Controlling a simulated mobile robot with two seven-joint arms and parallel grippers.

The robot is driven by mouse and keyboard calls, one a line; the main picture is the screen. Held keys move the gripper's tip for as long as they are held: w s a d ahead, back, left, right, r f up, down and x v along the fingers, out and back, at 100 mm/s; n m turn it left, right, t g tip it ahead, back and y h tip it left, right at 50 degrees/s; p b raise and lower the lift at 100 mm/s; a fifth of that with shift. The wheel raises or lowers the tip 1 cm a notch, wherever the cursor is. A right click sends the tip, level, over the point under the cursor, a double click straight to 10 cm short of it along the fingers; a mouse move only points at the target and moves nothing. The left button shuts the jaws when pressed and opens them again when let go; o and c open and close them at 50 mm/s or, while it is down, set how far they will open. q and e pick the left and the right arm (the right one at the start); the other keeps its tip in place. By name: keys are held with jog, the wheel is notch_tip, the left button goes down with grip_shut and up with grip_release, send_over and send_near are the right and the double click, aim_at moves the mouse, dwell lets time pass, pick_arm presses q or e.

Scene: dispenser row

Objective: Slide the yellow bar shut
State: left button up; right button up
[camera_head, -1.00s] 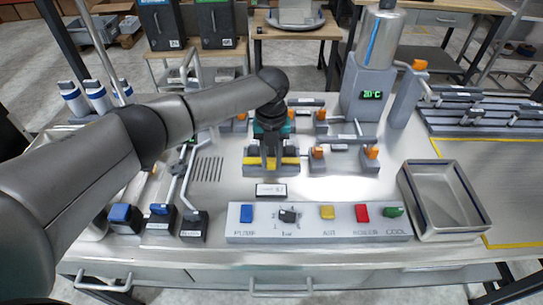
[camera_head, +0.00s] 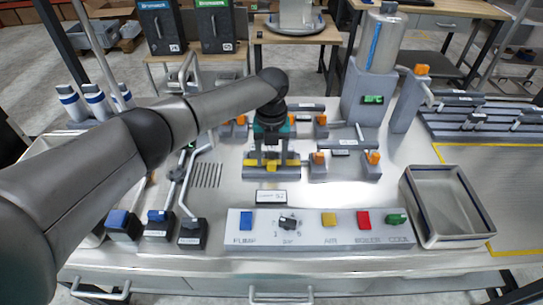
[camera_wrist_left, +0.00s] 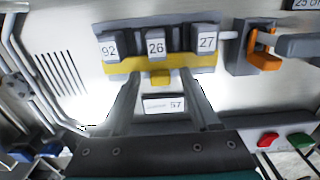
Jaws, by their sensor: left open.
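The yellow bar (camera_head: 290,162) runs across the front of a grey block on the steel bench. In the left wrist view the yellow bar (camera_wrist_left: 120,67) lies along the lower edge of grey pieces labelled 92, 26 and 27. A short yellow tab (camera_wrist_left: 159,78) sticks out from its middle. My left gripper (camera_head: 271,160) points down over the bar. In the left wrist view its open fingers (camera_wrist_left: 166,84) stand on either side of the tab, with gaps between. Whether the fingers touch the bar cannot be told. My right gripper is out of view.
A white label plate (camera_head: 271,197) lies in front of the block, and a button panel (camera_head: 300,228) is nearer. Orange-topped fittings (camera_head: 318,160) stand close on the right. Black boxes with blue tops (camera_head: 158,223) stand at left. An empty metal tray (camera_head: 440,205) is at right.

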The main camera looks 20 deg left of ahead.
aim_at(271, 162)
pick_arm(q)
notch_tip(271, 162, up, 15)
jog(key=shift+r+p, duration=0.15)
jog(key=shift+p, duration=0.3)
jog(key=shift+s, duration=0.1)
